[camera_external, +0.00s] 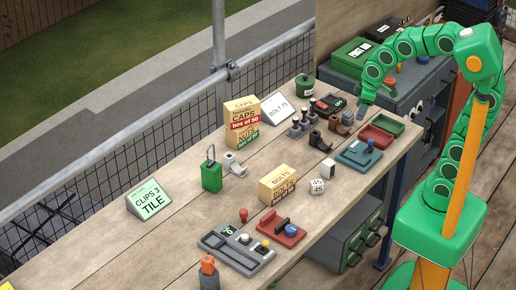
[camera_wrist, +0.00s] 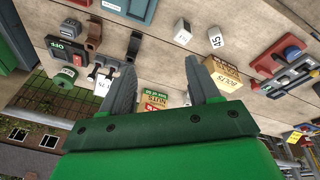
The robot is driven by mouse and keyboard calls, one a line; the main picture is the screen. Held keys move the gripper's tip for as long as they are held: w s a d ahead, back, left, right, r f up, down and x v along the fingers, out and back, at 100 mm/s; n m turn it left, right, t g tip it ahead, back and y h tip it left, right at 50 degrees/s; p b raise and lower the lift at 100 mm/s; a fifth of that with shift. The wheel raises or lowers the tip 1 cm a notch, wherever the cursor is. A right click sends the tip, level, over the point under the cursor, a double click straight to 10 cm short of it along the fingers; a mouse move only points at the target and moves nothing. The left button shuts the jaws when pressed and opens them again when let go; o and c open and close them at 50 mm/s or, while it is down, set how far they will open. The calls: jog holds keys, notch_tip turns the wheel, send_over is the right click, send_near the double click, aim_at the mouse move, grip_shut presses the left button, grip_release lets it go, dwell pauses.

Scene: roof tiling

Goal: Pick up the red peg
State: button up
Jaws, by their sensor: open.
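The red peg (camera_external: 243,214) stands upright on the wooden bench in the external view, small and round-topped, just behind the grey tray (camera_external: 236,250) with its several slots and knobs. My gripper (camera_external: 364,106) is at the far right end of the bench, well away from the peg. In the wrist view my gripper (camera_wrist: 165,78) shows two grey fingers spread apart with nothing between them. A small red spot shows at the right of the wrist view, too small to tell whether it is the peg.
A red block with a blue knob (camera_external: 282,231) is right of the peg. The bolts box (camera_external: 278,185) stands behind that. An orange-topped grey holder (camera_external: 208,271) is at the front. A caps box (camera_external: 243,122) and small fittings crowd the far bench. Bare wood lies left of the peg.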

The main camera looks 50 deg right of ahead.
aim_at(245, 212)
jog(key=w+a+f+n+t+h, duration=0.3)
jog(key=w+a+f+n+h, duration=0.25)
jog(key=w+a+n, duration=0.7)
jog(key=a+f+n+t, duration=0.1)
jog(key=a+f+n, duration=0.1)
jog(key=a, duration=0.4)
jog(key=w+a+f+n+t, duration=0.1)
jog(key=a+f+n+t, duration=0.1)
jog(key=a, duration=0.4)
jog(key=a+f+n+t, duration=0.1)
jog(key=a+f+n, duration=0.2)
jog(key=a, duration=0.3)
jog(key=shift+w+a+f+n+t, duration=0.3)
jog(key=shift+w+f+n+t, duration=0.1)
jog(key=shift+f, duration=0.25)
jog(key=s+a+f+n+t+y, duration=0.1)
jog(key=s+a+f+n, duration=0.1)
jog(key=a, duration=0.3)
jog(key=s+a+f+n+y, duration=0.1)
jog(key=s+a+f+n, duration=0.2)
jog(key=a, duration=0.2)
jog(key=s+a+f+n+t+y, duration=0.1)
jog(key=s+a+f+n, duration=0.1)
jog(key=a, duration=0.3)
jog(key=shift+s+f+t+y, duration=0.25)
jog(key=shift+f+t, duration=0.05)
jog(key=shift+f, duration=0.05)
jog(key=shift+x, duration=3.8)
jog(key=shift+f, duration=0.15)
jog(key=c, duration=1.1)
